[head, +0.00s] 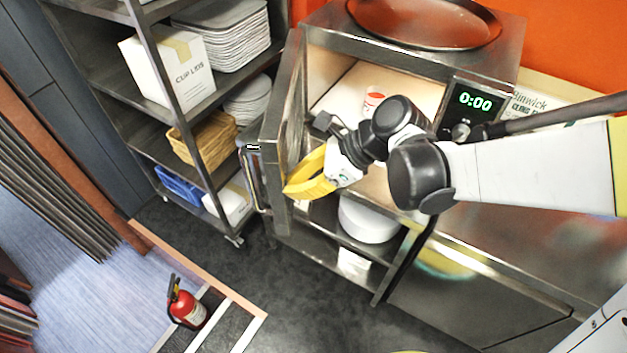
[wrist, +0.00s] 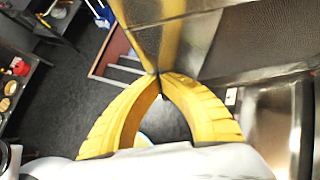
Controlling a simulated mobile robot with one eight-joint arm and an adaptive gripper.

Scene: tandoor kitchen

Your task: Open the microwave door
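The microwave (head: 455,80) is a steel box with a green 0:00 display. Its door (head: 285,120) is swung wide open to the left, and the pale cavity is exposed. A red and white cup (head: 373,100) stands inside. My gripper (head: 290,190) has yellow fingers and is at the inner side of the open door, near its lower part. In the wrist view the fingertips (wrist: 159,76) come together beside a metal panel edge, with nothing visible between them. I cannot tell whether they touch the door. My arm hides part of the cavity and front.
A round tray (head: 425,22) lies on top of the microwave. A shelf rack with a cup lids box (head: 170,70) and a wicker basket (head: 203,140) stands close to the door's left. White bowls (head: 367,220) sit below. A fire extinguisher (head: 186,305) stands on the floor; dark floor (head: 290,290) is clear.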

